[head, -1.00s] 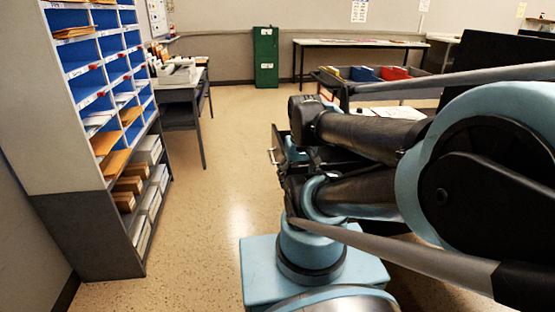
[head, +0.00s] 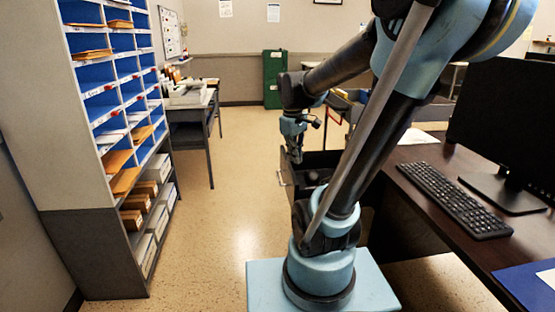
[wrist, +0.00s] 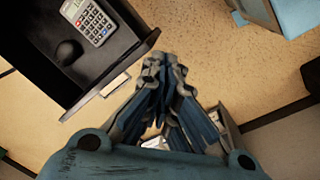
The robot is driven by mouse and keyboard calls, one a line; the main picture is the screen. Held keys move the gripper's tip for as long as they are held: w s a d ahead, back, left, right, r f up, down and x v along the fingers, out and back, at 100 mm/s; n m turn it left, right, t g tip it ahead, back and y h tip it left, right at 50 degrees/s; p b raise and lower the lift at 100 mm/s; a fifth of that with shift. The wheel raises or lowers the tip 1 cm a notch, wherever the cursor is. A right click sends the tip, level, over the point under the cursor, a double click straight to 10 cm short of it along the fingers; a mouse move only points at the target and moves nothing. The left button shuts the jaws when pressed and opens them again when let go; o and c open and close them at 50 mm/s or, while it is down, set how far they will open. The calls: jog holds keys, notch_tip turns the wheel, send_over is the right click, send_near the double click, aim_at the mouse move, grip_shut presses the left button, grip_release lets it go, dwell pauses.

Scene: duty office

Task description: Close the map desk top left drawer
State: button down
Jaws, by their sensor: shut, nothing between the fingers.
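The map desk (head: 405,165) is dark wood, at the right in the head view. A dark drawer (head: 288,190) stands pulled out from its far end, with a pale handle on its front. In the wrist view the open drawer (wrist: 125,58) fills the upper left, with a grey calculator (wrist: 90,20) and a dark rounded object (wrist: 68,52) inside. Its pale handle (wrist: 115,84) shows on the outer face. My gripper (head: 295,158) is above the floor near the drawer front; in the wrist view (wrist: 166,70) it is shut, empty and outside that front. Contact is not visible.
A keyboard (head: 455,198) and a monitor stand (head: 505,193) are on the desk. A mail sorting shelf (head: 105,225) stands at the left, with a grey side table (head: 190,114) beyond it. The floor between shelf and drawer is clear.

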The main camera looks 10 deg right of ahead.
jog(key=w+a+f+n+h, duration=0.1)
jog(key=w+a+n, duration=0.25)
jog(key=w, duration=0.55)
jog(key=w+a+f+n+g, duration=0.15)
jog(key=w+n, duration=0.25)
jog(key=w, duration=0.5)
jog(key=w+a+f+n+h, duration=0.1)
jog(key=w+a+n, duration=0.25)
jog(key=w, duration=0.45)
jog(key=shift+w+d+f, duration=0.1)
jog(key=shift+d+f, duration=0.95)
jog(key=shift+f, duration=0.55)
jog(key=shift+w+d+f, duration=0.1)
jog(key=shift+d+f, duration=0.95)
jog(key=shift+f, duration=0.6)
jog(key=shift+w+d+f, duration=0.1)
jog(key=shift+d+f, duration=0.95)
jog(key=shift+f, duration=0.55)
jog(key=shift+s, duration=0.1)
